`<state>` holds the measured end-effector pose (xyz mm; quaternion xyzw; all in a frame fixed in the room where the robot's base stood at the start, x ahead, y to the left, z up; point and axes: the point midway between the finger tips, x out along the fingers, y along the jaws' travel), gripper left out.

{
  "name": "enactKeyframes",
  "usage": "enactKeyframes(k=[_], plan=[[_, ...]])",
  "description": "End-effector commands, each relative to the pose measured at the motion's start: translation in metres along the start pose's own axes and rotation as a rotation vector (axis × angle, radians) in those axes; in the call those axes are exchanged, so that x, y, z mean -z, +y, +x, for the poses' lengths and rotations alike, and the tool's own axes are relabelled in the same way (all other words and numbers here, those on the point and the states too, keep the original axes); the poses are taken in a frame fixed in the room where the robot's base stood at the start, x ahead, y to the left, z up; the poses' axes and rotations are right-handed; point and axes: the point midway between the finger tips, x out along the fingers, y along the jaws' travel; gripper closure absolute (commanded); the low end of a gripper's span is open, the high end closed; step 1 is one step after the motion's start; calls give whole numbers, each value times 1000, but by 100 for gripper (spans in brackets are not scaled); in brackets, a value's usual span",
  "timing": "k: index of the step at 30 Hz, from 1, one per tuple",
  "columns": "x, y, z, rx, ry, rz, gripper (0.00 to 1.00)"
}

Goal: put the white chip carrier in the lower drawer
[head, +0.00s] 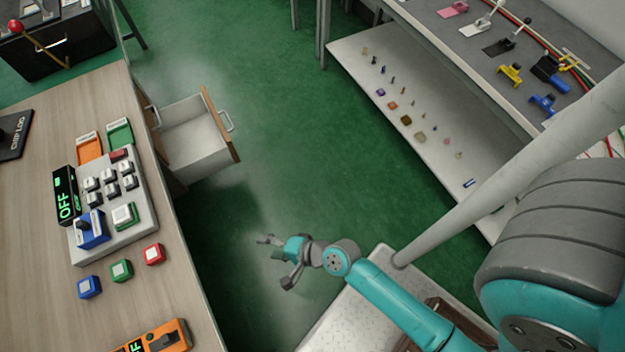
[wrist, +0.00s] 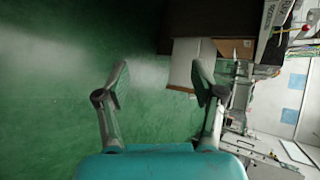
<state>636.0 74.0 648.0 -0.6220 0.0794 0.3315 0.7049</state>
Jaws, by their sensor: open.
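My gripper (head: 276,262) is open and empty over the green floor, below and right of the open drawer in the head view. Its two spread fingers show in the wrist view (wrist: 160,82) with nothing between them. A pale drawer with a wooden front (head: 222,130) stands pulled out from the desk, and its visible inside looks empty. Another metal handle shows at the desk's side, left of and above it. A pale open box shape, likely this drawer, shows in the wrist view (wrist: 183,65) beyond the fingers. I cannot make out a white chip carrier with certainty in either view.
The wooden desk (head: 185,300) bears a grey keypad unit (head: 108,240), coloured blocks and an orange meter (head: 165,340). A bench (head: 440,50) at right has a lower shelf (head: 350,60) with several small parts. Green floor between them is clear.

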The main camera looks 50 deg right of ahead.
Motion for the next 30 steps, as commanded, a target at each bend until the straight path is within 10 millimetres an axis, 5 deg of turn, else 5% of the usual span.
enactKeyframes(k=[8,18,24,30], plan=[[3,20,-114,-16,243,-522,32],[-19,-28,-250,-42,460,-1210,32],[-38,-64,-299,-41,530,-1504,32],[-45,-77,-314,-38,553,-1606,27]])
